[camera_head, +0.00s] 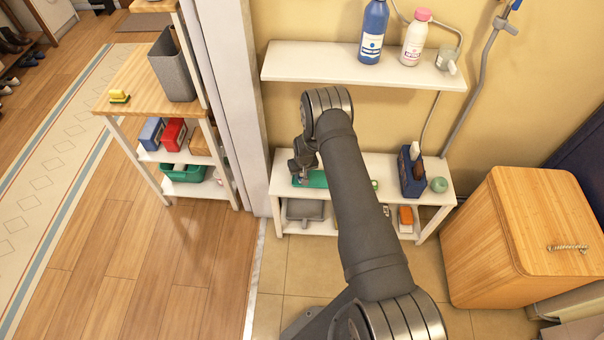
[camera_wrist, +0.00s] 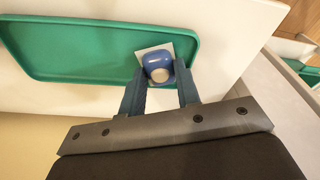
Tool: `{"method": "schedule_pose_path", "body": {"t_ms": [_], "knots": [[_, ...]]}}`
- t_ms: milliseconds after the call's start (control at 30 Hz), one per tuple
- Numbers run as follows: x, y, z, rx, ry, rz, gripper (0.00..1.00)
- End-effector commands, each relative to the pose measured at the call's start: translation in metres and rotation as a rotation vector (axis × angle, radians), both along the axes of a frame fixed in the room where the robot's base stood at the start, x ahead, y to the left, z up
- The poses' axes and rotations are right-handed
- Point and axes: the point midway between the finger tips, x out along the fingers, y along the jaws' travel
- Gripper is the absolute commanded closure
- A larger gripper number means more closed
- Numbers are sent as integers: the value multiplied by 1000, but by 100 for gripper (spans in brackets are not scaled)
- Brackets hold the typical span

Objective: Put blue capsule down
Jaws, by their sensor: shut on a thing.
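The blue capsule (camera_wrist: 158,66), rounded with a pale round patch, is between the fingertips of my gripper (camera_wrist: 160,82) in the wrist view. My gripper is shut on it. Behind the capsule is a small white square (camera_wrist: 145,50) at the edge of a green tray (camera_wrist: 80,52). I cannot tell whether the capsule touches the square. In the head view my gripper (camera_head: 303,176) is low over the left part of the green tray (camera_head: 317,180) on a white bench, and the capsule is not discernible there.
A blue caddy (camera_head: 411,176) and a green ball (camera_head: 439,185) stand on the bench's right end. Above hangs a white shelf (camera_head: 310,62) with a blue bottle (camera_head: 373,32) and a white bottle (camera_head: 414,42). A wooden hamper (camera_head: 500,245) stands right.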

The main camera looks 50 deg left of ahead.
Motion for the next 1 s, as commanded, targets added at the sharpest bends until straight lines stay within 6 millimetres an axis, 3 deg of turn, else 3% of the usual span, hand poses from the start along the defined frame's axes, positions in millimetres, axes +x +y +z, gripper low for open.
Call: {"method": "schedule_pose_path", "body": {"t_ms": [167,200,300,667,867,1000], "knots": [[0,0,-3,-1,0,0,92],[0,0,-4,-1,0,0,68],[0,0,-3,-1,0,0,49],[0,0,0,0,0,0,48],[-1,-3,22,1,0,0,48],[-2,-6,47,1,-2,0,48]]}}
